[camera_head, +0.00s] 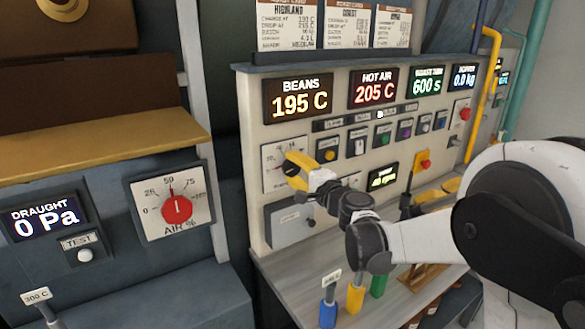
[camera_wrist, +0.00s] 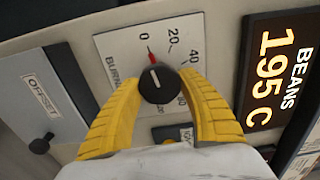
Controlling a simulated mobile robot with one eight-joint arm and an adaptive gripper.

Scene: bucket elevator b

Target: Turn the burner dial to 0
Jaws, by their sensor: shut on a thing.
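The burner dial's black knob (camera_wrist: 158,87) sits on a white scale plate (camera_wrist: 120,45) marked BURNER in the wrist view. Its red pointer points at or very near the 0 mark, on the side away from 20 and 40. My yellow gripper (camera_wrist: 160,84) is shut on the knob, one finger on each side. Parts of the lower scale numbers are hidden by the knob and fingers. In the head view my gripper (camera_head: 299,168) covers the knob, and only part of the plate (camera_head: 270,178) shows.
The BEANS display (camera_head: 297,94) reads 195 C, HOT AIR (camera_head: 373,88) 205 C. The OFFSET box (camera_head: 290,224) is below the dial. Several switches and buttons are to its right. A separate AIR dial (camera_head: 176,208) is on the left. Coloured handles (camera_head: 328,312) stand on the ledge below my arm.

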